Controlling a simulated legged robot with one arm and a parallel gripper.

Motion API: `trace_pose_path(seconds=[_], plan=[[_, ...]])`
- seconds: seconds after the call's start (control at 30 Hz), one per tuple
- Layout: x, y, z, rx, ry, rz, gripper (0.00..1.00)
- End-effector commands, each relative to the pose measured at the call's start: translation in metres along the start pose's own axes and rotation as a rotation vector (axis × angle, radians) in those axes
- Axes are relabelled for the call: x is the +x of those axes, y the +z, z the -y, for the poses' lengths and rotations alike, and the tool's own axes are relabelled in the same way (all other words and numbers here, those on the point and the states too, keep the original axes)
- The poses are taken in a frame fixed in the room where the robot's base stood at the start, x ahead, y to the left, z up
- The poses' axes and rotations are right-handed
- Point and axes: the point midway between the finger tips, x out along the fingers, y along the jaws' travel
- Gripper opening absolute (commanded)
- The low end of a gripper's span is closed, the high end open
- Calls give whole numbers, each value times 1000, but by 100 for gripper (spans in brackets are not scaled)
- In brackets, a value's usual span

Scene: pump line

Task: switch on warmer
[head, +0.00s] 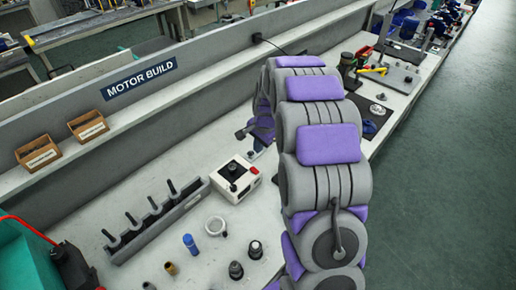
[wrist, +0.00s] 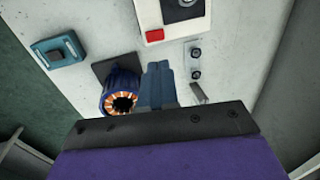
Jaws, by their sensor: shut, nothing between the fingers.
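The warmer appears to be the white box with a black round top part and a red button. In the head view the warmer (head: 235,180) stands on the bench left of my arm. In the wrist view part of the warmer (wrist: 170,18) shows at the top edge, with its red button (wrist: 154,35) facing me. My gripper (wrist: 160,68) is shut and empty, with its fingertips below the warmer in the picture and apart from it. In the head view my gripper is mostly hidden behind my arm. Whether the warmer is on cannot be told.
A blue motor stator with copper windings (wrist: 120,97) lies close left of my fingers. A small metal bracket (wrist: 195,62) is to their right, and a teal block (wrist: 60,53) farther left. A grey rack with black-handled tools (head: 155,225) stands left of the warmer.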

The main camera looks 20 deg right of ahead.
Motion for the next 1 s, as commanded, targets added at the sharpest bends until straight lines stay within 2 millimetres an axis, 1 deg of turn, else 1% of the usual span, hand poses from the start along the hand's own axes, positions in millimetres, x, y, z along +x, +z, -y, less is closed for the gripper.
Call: trace_pose_path(seconds=[0.03, 0.5, 0.6, 0.73, 1.0], plan=[[9, 1, -1, 0, 3, 3, 0], [100, 2, -2, 0, 5, 4, 0], [113, 1, -2, 0, 2, 2, 0], [120, 0, -1, 0, 0, 0, 0], [121, 0, -1, 0, 1, 1, 0]])
